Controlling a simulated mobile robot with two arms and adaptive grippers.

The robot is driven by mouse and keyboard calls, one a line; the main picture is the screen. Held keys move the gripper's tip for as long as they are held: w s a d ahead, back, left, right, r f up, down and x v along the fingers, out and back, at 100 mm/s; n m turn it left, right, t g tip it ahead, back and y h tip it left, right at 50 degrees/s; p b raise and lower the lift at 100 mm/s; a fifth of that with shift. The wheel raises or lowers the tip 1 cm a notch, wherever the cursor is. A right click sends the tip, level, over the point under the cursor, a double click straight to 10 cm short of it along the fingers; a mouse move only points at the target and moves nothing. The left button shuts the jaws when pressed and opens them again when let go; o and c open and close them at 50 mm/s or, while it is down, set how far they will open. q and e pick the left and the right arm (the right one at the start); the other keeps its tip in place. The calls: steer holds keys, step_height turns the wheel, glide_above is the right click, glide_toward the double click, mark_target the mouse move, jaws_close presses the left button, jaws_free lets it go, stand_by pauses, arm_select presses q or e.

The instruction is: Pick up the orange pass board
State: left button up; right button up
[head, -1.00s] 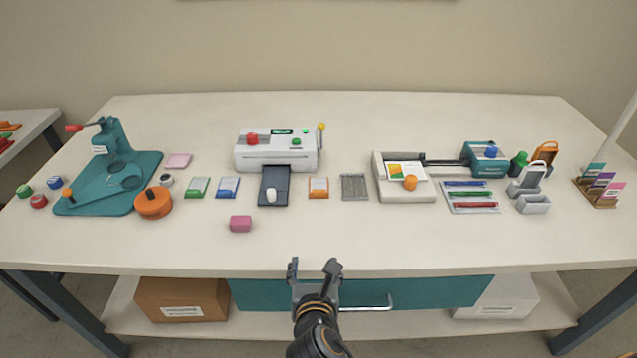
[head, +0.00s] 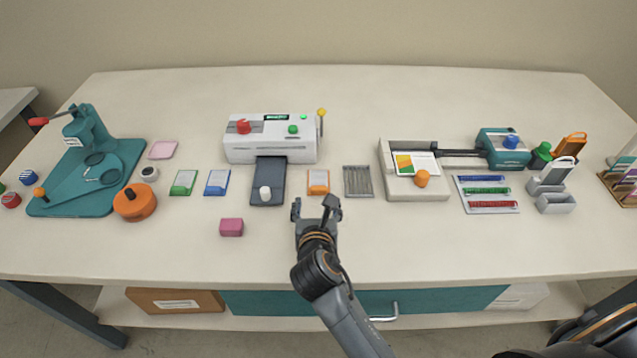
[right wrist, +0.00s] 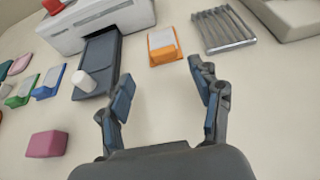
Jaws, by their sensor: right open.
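The orange pass board (head: 318,182) is a small orange-bordered card with a pale face. It lies flat on the table, right of the laminator's dark tray. In the right wrist view the orange pass board (right wrist: 165,47) is just beyond my fingertips, a little above the gap between them. My right gripper (head: 316,205) is open and empty above the table, just in front of the board. Its two spread fingers show in the right wrist view (right wrist: 165,80). My left gripper is not in view.
The white laminator (head: 270,140) with its dark tray (head: 268,185) stands left of the board. A grey ribbed rack (head: 358,182) lies close on its right. A pink block (head: 231,227) sits front left. Blue (head: 217,183) and green (head: 184,183) boards lie further left.

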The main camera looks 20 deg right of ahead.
mark_target(319, 189)
steer(key=shift+x, duration=0.75)
steer(key=shift+w+f, duration=0.15)
steer(key=shift+w, duration=0.15)
steer(key=shift+w+d, duration=0.2)
steer(key=shift+w, duration=0.05)
steer(key=x, duration=0.4)
steer(key=shift+w+d, duration=0.15)
steer(key=shift+d, duration=0.15)
steer(key=shift+w, duration=0.2)
steer(key=shift+s, duration=0.1)
steer(key=shift+c, duration=0.9)
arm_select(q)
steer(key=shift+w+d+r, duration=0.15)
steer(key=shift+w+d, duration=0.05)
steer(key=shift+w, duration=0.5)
arm_select(e)
steer(key=c, duration=0.9)
